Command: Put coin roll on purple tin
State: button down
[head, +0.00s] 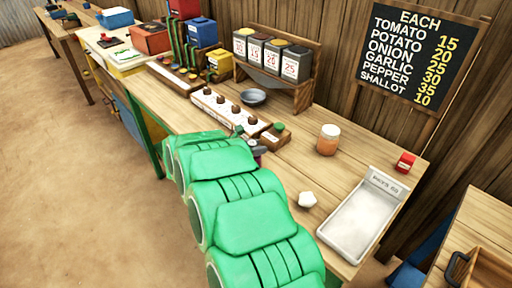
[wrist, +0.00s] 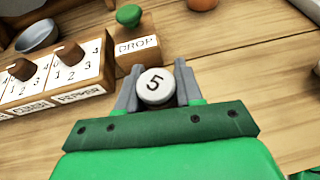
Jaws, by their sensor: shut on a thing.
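In the wrist view my gripper (wrist: 153,86) is shut on a pale, round-ended piece marked 5, which looks like the coin roll (wrist: 154,88). The gripper is over the wooden counter, just in front of the DROP block. In the head view my green arm hides most of the gripper and the roll. Several tins with white labels stand in a row on a wooden rack at the back of the counter.
A row of knobs (head: 230,108) and the DROP block (wrist: 137,45) with its green button stand between gripper and rack. A grey bowl (head: 253,96) sits before the rack. An orange jar (head: 328,140), a white lump (head: 307,200) and a pale tray (head: 335,235) are rightward.

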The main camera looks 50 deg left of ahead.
jog(key=shift+f, duration=0.1)
jog(key=c, duration=0.7)
grip_release()
jog(key=shift+c, duration=0.2)
jog(key=shift+s+r, duration=0.25)
jog(key=v, duration=0.4)
jog(key=shift+a, duration=0.1)
notch_tip(320, 180, up, 7)
jog(key=shift+s, duration=0.2)
jog(key=shift+r, duration=0.1)
